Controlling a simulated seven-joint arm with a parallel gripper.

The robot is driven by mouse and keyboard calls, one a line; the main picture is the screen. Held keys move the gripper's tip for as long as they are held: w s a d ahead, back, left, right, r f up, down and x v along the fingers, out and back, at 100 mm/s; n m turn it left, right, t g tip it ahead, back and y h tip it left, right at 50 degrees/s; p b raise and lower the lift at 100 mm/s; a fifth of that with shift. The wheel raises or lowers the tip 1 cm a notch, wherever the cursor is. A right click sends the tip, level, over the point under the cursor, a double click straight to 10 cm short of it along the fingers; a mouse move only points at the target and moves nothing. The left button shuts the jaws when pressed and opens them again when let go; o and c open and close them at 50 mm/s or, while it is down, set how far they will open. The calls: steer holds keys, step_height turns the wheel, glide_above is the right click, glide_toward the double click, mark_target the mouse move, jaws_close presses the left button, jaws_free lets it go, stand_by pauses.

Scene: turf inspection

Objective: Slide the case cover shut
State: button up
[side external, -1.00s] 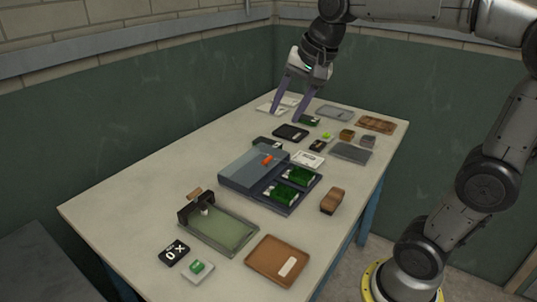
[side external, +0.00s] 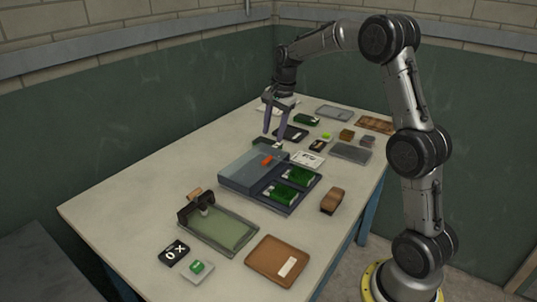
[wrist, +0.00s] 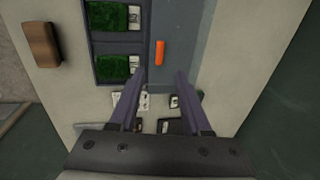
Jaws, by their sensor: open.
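The case (side external: 296,205) lies in the middle of the table, with two green turf pieces (side external: 299,176) showing in its open compartments. Its blue-grey cover (side external: 245,172) sits over the left part and carries an orange handle (side external: 267,160). In the wrist view the cover (wrist: 191,50) is beside the turf compartments (wrist: 120,67), and the orange handle (wrist: 159,53) stands ahead of my fingertips. My gripper (side external: 274,134) is open and empty, pointing down above the table just behind the case. It also shows in the wrist view (wrist: 156,76), with its fingers apart.
A brown block (side external: 332,200) stands right of the case; a clipboard-like green tray (side external: 222,232) and a brown tray (side external: 277,259) lie in front. Several small items and a grey tray (side external: 350,152) crowd the table behind. The table's left side is clear.

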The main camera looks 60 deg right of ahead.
mark_target(268, 159)
steer(key=f, duration=0.3)
steer(key=w+f, duration=0.1)
steer(key=f, duration=0.5)
steer(key=shift+w, duration=0.4)
jaws_close()
stand_by(0.9)
